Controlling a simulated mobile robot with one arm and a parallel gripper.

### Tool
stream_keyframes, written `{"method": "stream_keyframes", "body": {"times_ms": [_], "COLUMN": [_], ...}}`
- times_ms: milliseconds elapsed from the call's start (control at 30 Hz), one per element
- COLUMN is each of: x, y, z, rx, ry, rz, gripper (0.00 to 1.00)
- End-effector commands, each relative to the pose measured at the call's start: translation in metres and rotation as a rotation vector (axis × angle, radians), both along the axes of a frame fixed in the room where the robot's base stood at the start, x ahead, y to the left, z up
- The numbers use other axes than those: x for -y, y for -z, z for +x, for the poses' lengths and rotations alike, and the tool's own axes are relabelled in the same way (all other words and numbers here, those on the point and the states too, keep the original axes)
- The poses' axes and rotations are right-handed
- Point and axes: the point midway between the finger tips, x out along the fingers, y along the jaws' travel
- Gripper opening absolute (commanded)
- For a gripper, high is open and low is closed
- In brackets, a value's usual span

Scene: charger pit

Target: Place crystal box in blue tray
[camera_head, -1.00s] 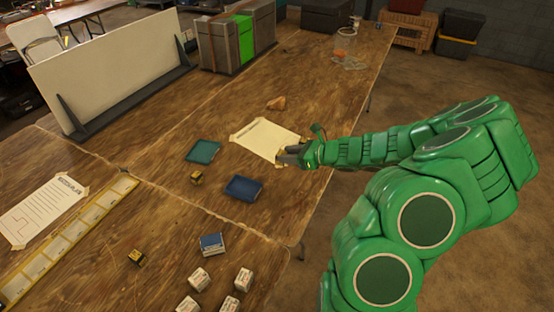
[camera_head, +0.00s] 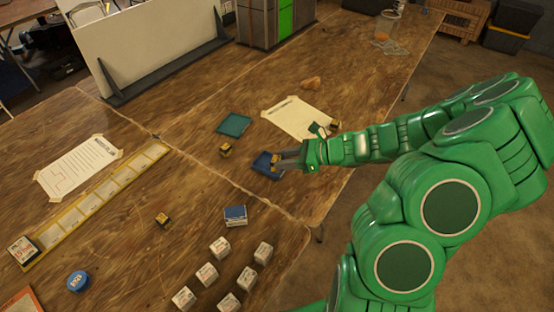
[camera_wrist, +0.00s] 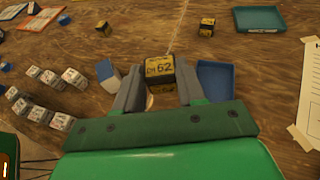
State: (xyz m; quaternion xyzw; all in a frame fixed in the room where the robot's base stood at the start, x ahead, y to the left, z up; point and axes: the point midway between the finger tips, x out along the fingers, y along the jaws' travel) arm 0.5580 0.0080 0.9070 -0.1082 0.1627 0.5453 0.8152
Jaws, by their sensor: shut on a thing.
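My gripper (camera_head: 280,160) is shut on a small yellow and black box with dark lettering, which I take as the crystal box (camera_wrist: 159,68). It sits between the fingertips in the wrist view. The blue tray (camera_head: 262,166) is a shallow dark blue tray on the wooden table; the fingertips overlap its right part in the head view. In the wrist view the blue tray (camera_wrist: 217,78) shows just right of the fingers, partly hidden by the right finger. The held box is not clear in the head view, and its height over the table is hard to tell.
A teal tray (camera_head: 234,124) and similar yellow-black boxes (camera_head: 226,150) (camera_head: 162,219) lie nearby. A blue and white box (camera_head: 235,215) and several white cubes (camera_head: 220,248) stand nearer. A paper sheet (camera_head: 300,116) lies behind my gripper. Bare table lies left of the blue tray.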

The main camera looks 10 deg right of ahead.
Motion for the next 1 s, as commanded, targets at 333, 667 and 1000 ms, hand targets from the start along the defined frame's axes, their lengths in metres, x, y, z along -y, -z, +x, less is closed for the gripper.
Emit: {"method": "stream_keyframes", "body": {"times_ms": [333, 667, 1000], "x": [-0.001, -0.001, -0.001], "y": [0.022, 0.053, 0.078], "z": [0.047, 0.079, 0.100], "rx": [0.000, 0.000, 0.001], "ry": [0.000, -0.001, 0.001], "rz": [-0.002, 0.000, -0.002], "gripper": [0.10, 0.10, 0.10]}}
